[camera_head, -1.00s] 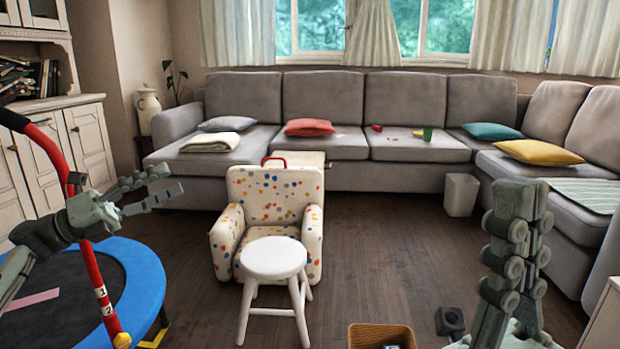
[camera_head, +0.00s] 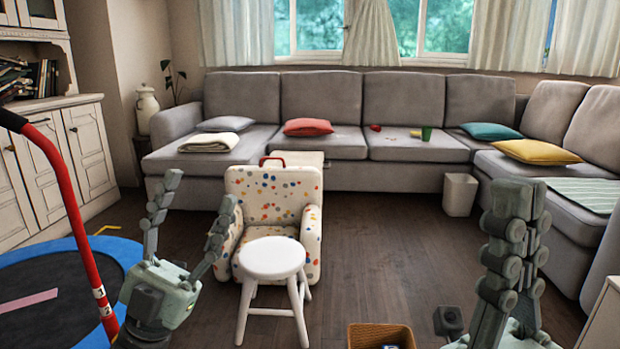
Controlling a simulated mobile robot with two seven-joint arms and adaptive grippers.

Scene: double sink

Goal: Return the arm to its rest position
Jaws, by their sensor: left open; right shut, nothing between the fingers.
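My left gripper (camera_head: 196,186) points upward at the lower left, its two fingers spread wide and empty. It shows in front of the blue-rimmed trampoline (camera_head: 128,252) and left of the white stool (camera_head: 272,258). My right gripper (camera_head: 513,205) points upward at the lower right, its fingers together with nothing between them. It shows in front of the floor and the right part of the sofa. The lower parts of both arms are cut off by the bottom edge.
A spotted armchair (camera_head: 268,197) stands behind the stool. A wicker basket (camera_head: 381,336) and a small dark box (camera_head: 448,321) are on the floor at the bottom. A red trampoline handle (camera_head: 62,178) rises at left. A grey sofa (camera_head: 240,101) lines the back. The middle floor is clear.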

